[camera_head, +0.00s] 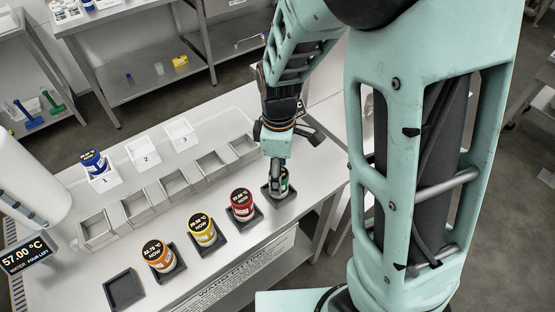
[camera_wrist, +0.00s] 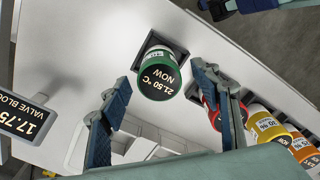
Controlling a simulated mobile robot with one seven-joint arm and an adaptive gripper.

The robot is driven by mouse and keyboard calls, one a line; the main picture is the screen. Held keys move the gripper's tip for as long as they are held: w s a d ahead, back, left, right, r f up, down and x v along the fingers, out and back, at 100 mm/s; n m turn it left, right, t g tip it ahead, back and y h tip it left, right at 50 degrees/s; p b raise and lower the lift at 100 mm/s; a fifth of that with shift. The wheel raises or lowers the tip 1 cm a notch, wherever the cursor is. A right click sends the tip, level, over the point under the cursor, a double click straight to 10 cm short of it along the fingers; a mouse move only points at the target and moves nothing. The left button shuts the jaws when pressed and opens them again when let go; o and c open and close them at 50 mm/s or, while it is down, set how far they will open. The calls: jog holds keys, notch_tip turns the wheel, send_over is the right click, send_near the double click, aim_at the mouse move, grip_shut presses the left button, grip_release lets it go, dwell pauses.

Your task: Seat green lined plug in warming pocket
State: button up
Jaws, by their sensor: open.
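The green lined plug (camera_wrist: 160,72) is a short white-and-green cylinder with a dark top reading 21.50 °C NOW. It stands in a dark square tray (camera_head: 278,196), the rightmost of the front row in the head view, where the plug (camera_head: 291,180) is mostly hidden by my gripper (camera_head: 279,163). My gripper is open above it. In the wrist view the two fingers stand apart on either side of the plug, with visible gaps. A row of open square metal pockets (camera_head: 176,187) runs along the bench; I cannot tell which one is the warming pocket.
Red (camera_head: 242,205), yellow (camera_head: 201,229) and orange (camera_head: 158,256) plugs stand in neighbouring dark trays. An empty dark tray (camera_head: 124,289) is at front left. A blue plug (camera_head: 93,161) stands at numbered white holder 1. Holders 2 (camera_head: 143,152) and 3 (camera_head: 180,134) look empty. A display (camera_head: 27,256) reads 57.00 °C.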

jog(key=shift+f, duration=0.8)
jog(key=c, duration=1.4)
jog(key=shift+r, duration=0.1)
